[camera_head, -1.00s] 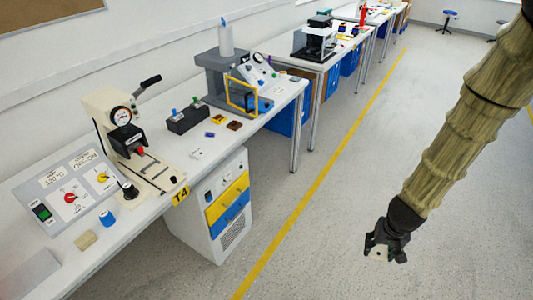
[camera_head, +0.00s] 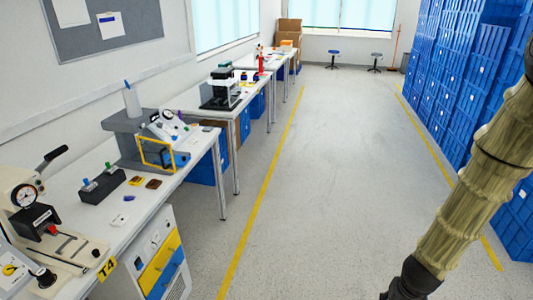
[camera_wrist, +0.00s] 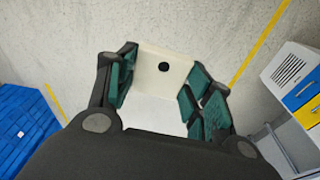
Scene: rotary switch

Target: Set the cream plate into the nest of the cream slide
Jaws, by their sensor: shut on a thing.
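My gripper (camera_wrist: 163,88) is shut on the cream plate (camera_wrist: 166,82) in the wrist view. The plate has a dark round hole or spot and sits between the green-padded fingers, above the open floor. In the head view my arm comes down at the right, and the gripper itself is below the frame. The cream press with a dial and a black lever stands on the bench at the lower left. Its flat cream base, with the cream slide (camera_head: 75,256), reaches toward the front edge. The nest is too small to make out.
The white bench (camera_head: 130,215) runs along the left wall, with a grey fixture with a yellow frame (camera_head: 157,152) and a black block (camera_head: 102,185). A drawer cabinet (camera_head: 160,258) stands under it. Blue crates (camera_head: 465,90) are stacked at the right. The floor between is clear.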

